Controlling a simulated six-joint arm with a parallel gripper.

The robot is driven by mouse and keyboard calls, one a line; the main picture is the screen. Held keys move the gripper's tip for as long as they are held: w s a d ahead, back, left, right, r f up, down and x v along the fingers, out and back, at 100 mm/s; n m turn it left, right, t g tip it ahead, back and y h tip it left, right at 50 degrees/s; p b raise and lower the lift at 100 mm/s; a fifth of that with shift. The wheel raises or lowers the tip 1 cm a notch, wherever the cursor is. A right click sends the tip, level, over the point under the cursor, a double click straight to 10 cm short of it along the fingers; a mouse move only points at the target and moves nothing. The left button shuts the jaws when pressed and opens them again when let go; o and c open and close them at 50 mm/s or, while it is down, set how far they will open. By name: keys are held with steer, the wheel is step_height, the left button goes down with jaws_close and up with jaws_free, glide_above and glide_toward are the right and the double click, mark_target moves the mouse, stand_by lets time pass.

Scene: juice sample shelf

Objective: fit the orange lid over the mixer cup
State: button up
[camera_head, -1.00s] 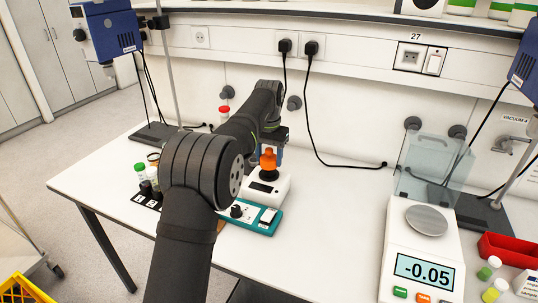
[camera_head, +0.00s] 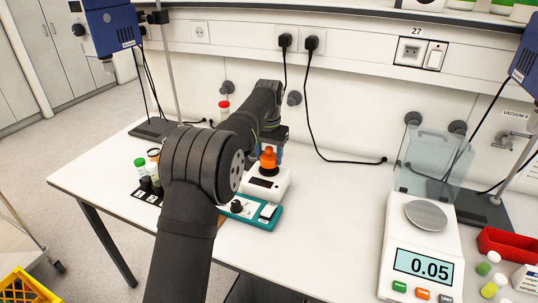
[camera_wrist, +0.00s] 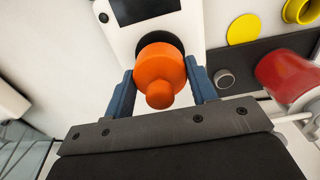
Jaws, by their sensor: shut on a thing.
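The orange lid (camera_head: 268,158), a rounded cap with a knob, is at the white mixer (camera_head: 268,184) with a dark display. In the wrist view the orange lid (camera_wrist: 161,72) sits between the two blue fingers of my gripper (camera_wrist: 159,72), which is shut on its sides. A dark round shape (camera_wrist: 166,41) shows behind the lid at the mixer. The mixer cup itself is hidden by the lid, so I cannot tell whether the lid touches or is seated on it. In the head view my arm hides most of the gripper.
A teal-framed control box (camera_head: 262,216) stands in front of the mixer. Vials in a dark rack (camera_head: 147,196) are to the left, and a red-capped vial (camera_head: 224,106) is behind. A balance (camera_head: 416,265) stands to the right. The table between mixer and balance is clear.

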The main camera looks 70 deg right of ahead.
mark_target(269, 147)
steer(key=shift+f, duration=0.5)
steer(key=o, duration=1)
steer(key=shift+o, duration=0.2)
steer(key=shift+r, duration=0.1)
step_height(269, 147, up, 17)
steer(key=shift+r, duration=0.1)
steer(key=shift+f, duration=0.2)
